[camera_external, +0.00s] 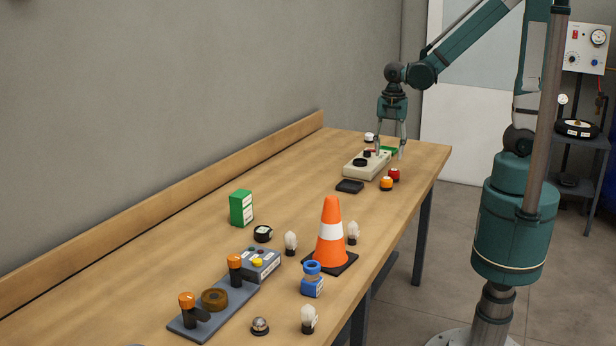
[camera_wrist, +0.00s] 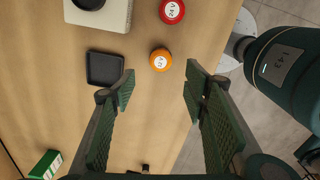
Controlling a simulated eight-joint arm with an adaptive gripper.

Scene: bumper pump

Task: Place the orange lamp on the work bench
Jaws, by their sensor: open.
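The orange lamp (camera_external: 386,184), a small round cap with a white label, sits on the work bench (camera_external: 150,262) near its right edge. It touches or nearly touches a red lamp (camera_external: 394,174) in the external view. In the wrist view the orange lamp (camera_wrist: 160,60) is apart from the red lamp (camera_wrist: 172,10) and lies just beyond the fingertips, between their lines. My gripper (camera_external: 390,154) points down over the far part of the bench, fingers spread and empty. In the wrist view my gripper (camera_wrist: 160,76) also shows open with nothing between the fingers.
A beige box (camera_external: 366,165) and a black tray (camera_external: 349,187) are close to the orange lamp. A traffic cone (camera_external: 331,232), bulbs, a blue jar (camera_external: 312,280) and a plate with orange-topped parts (camera_external: 213,310) stand nearer.

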